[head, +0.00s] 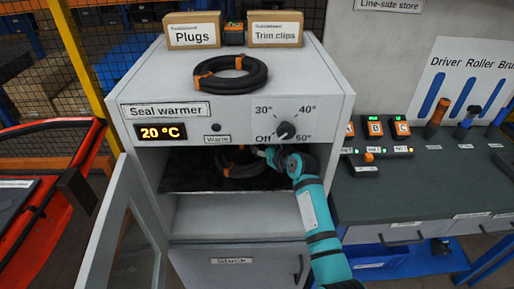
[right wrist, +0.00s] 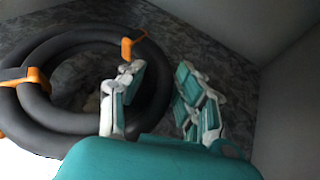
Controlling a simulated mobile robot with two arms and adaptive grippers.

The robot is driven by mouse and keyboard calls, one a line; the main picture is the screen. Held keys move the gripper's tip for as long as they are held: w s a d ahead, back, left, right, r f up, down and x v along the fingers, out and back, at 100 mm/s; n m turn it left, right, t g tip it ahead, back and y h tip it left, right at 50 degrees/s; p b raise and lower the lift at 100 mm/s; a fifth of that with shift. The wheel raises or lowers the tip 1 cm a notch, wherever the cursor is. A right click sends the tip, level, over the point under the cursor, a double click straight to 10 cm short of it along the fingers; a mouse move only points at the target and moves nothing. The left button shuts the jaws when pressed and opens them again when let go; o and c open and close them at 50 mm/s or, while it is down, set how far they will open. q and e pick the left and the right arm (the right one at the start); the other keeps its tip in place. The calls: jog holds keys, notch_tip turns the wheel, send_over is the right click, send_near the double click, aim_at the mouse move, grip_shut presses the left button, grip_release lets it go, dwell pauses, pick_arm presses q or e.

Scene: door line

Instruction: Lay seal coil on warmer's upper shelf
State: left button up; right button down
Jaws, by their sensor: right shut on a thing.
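The seal warmer (head: 326,90) is a pale cabinet with its glazed door (head: 125,240) swung open to the left. Its upper shelf (head: 190,179) has a dark mottled surface, also seen in the right wrist view (right wrist: 225,35). A black seal coil with orange ties (head: 232,170) is inside the upper compartment, over this shelf. My right gripper (head: 277,157) reaches in from the right and is shut on the coil's side, which shows between the fingers in the right wrist view (right wrist: 156,88). I cannot tell whether the coil touches the shelf. My left gripper is out of view.
Another black coil (head: 231,84) lies on top of the warmer, in front of the Plugs box (head: 194,43) and Trim clips box (head: 276,38). The display (head: 161,132) reads 20 °C. A workbench (head: 420,180) stands right, a red-framed cart (head: 85,150) left.

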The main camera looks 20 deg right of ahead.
jog(key=w, duration=0.2)
jog(key=shift+w+a+r, duration=0.1)
jog(key=shift+w+a, duration=0.15)
jog(key=shift+w, duration=0.35)
notch_tip(320, 180, down, 3)
jog(key=shift+f+p, duration=0.1)
jog(key=shift+p, duration=0.2)
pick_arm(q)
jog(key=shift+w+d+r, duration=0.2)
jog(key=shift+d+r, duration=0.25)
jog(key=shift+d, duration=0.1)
pick_arm(e)
jog(key=shift+f, duration=0.2)
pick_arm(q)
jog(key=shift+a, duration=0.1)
pick_arm(e)
jog(key=shift+f, duration=0.1)
jog(key=c, duration=0.9)
grip_release()
jog(key=shift+s, duration=0.1)
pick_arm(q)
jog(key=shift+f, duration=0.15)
pick_arm(e)
jog(key=shift+v, duration=3.75)
